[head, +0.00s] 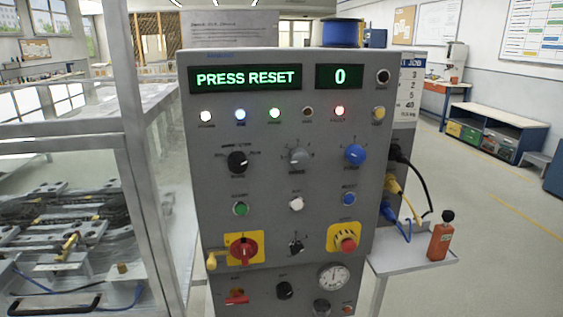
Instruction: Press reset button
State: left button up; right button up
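A grey control panel (275,130) stands upright right in front of me. Its green display (246,78) reads "PRESS RESET", and a smaller display (341,76) reads "0". A row of push buttons sits at mid-panel: a green button (240,209) on the left, a white button (296,204) in the middle and a blue button (348,199) on the right. The small labels above them are too blurred to read surely, so I cannot tell from lettering which is reset. Nothing touches the buttons. Neither of my grippers is in view.
Rotary knobs, including a blue knob (355,154), sit above the buttons. Below are a red rotary switch (244,250) and a red emergency-stop button (347,244). A glass-walled machine enclosure (60,165) stands left. A side shelf (405,258) with an orange bottle (440,241) and cables is right.

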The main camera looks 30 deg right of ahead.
aim_at(348, 199)
jog(key=z, duration=1.25)
